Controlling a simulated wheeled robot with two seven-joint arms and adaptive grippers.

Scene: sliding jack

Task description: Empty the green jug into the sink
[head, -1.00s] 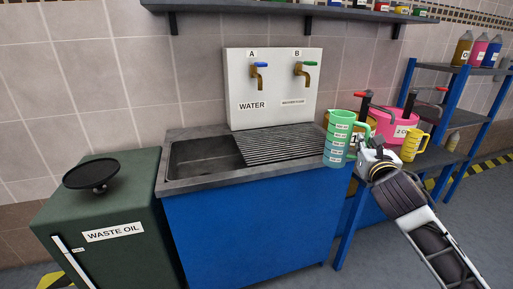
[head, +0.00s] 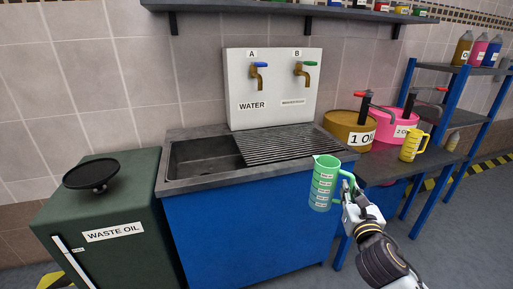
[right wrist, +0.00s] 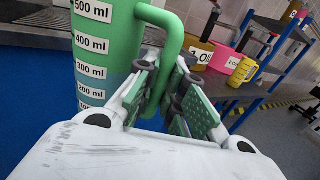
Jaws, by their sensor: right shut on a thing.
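The green jug (head: 325,180) has white volume labels and is held upright in the air in front of the right end of the sink unit. My right gripper (head: 347,190) is shut on the jug's handle, which also shows in the right wrist view (right wrist: 176,40). In that view the jug's body (right wrist: 100,45) shows a bluish tint low down, near the 300 ml label and below. The sink basin (head: 205,157) is left of the jug, with a ribbed draining board (head: 285,146) between them. My left gripper is not in view.
Two taps (head: 260,75) on a white panel stand behind the sink. A brown oil drum (head: 350,128), a pink drum (head: 392,128) and a yellow jug (head: 413,146) stand on the side table to the right. A green waste oil cabinet (head: 105,215) stands left.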

